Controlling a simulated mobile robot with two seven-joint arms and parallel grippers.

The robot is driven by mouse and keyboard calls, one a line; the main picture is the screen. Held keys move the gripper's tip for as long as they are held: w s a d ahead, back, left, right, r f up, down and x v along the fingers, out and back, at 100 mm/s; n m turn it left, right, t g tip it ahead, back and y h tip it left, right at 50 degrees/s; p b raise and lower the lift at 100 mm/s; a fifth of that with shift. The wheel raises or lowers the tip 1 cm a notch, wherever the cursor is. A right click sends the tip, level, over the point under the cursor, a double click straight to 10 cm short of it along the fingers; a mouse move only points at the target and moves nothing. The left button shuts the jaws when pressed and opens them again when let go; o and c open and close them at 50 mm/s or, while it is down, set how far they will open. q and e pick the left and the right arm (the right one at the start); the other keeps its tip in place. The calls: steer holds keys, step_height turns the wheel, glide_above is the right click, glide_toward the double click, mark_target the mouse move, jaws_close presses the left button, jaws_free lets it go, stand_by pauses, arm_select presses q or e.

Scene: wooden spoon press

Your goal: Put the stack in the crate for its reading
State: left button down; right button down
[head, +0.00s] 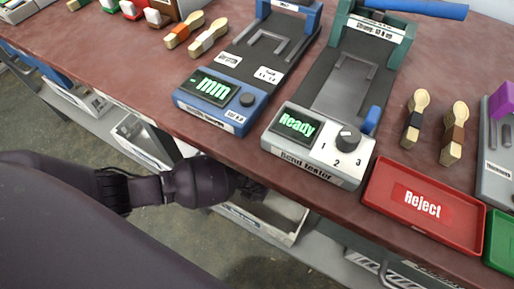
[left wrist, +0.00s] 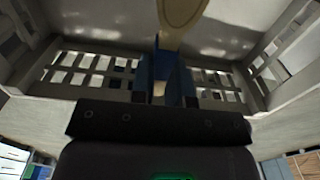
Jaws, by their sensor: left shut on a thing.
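The stack of wooden spoons (left wrist: 183,14) shows in the left wrist view as a pale spoon bowl with a blue band below it. My left gripper (left wrist: 165,98) is shut on the stack at the blue band. The walls of a grey slotted crate (left wrist: 75,62) surround the stack in that view; I cannot tell if the stack touches its floor. In the head view my left gripper (head: 248,188) reaches below the table's front edge, over a pale crate (head: 283,238). The stack is hidden there by my arm. My right gripper is not in view.
The reddish table (head: 130,65) holds a blue gauge (head: 220,98) reading "mm" and a bend tester (head: 318,145) reading "Ready". More crates (head: 78,97) stand below at left.

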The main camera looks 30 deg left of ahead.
mark_target(254, 204)
arm_select(q)
steer(key=f, duration=0.2)
steer(key=f+b, duration=0.1)
steer(key=f, duration=0.1)
steer(key=shift+s, duration=0.2)
steer(key=shift+w+f, duration=0.15)
steer(key=shift+f, duration=0.2)
step_height(254, 204, down, 4)
steer(key=shift+f+b, duration=0.1)
steer(key=shift+b, duration=1.15)
steer(key=shift+w, duration=0.15)
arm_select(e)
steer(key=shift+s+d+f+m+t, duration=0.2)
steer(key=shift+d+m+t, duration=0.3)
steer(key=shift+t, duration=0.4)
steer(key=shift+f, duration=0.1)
arm_select(q)
steer(key=shift+f, duration=0.1)
steer(key=c, duration=1.1)
jaws_free()
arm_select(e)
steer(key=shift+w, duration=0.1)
